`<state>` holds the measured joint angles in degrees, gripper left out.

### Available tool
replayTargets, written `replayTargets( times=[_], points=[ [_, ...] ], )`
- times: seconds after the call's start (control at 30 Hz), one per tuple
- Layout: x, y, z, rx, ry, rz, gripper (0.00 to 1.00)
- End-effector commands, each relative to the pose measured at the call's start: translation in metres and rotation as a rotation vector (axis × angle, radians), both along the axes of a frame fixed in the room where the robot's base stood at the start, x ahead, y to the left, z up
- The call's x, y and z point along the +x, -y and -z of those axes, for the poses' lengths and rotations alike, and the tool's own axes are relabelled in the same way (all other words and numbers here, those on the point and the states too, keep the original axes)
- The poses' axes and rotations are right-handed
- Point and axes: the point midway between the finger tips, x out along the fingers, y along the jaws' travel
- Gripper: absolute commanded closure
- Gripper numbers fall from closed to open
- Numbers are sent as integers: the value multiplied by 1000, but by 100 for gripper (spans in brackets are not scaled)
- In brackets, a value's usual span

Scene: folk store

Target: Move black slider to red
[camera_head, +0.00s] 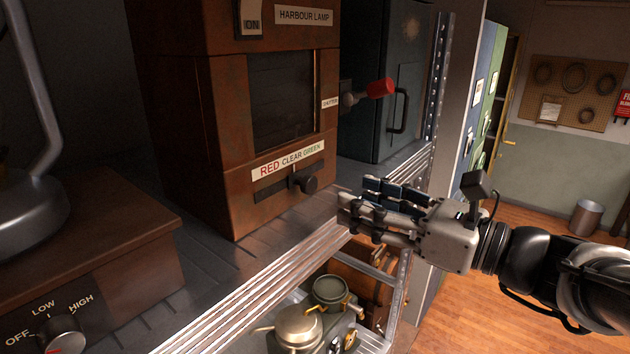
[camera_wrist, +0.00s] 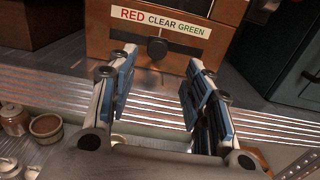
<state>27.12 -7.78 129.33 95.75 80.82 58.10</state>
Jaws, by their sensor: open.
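Above the slot is a label (camera_head: 288,160) reading RED, CLEAR, GREEN from left to right. In the wrist view the slider (camera_wrist: 157,48) sits below CLEAR, near the middle, with RED to its left. My gripper (camera_head: 355,203) is open and empty, in front and to the right of the slider in the head view. In the wrist view its fingers (camera_wrist: 159,62) stand apart, with the slider showing between and beyond the tips, not touching.
A red-handled lever (camera_head: 378,88) sticks out from the box's right side. A dark cabinet (camera_head: 385,90) stands to its right. A ribbed metal shelf edge (camera_head: 265,285) runs below the box. Pots (camera_head: 330,290) sit lower down. A wooden unit with a dial (camera_head: 62,335) is at left.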

Motion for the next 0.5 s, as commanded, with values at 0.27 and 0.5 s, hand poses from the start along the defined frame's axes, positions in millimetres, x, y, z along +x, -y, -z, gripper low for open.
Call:
replayTargets(
  times=[0.27, 0.5],
  points=[
    [37, -50, 1, -1, 0, -6, 54],
    [60, -78, 0, -1, 0, -3, 54]
  ],
)
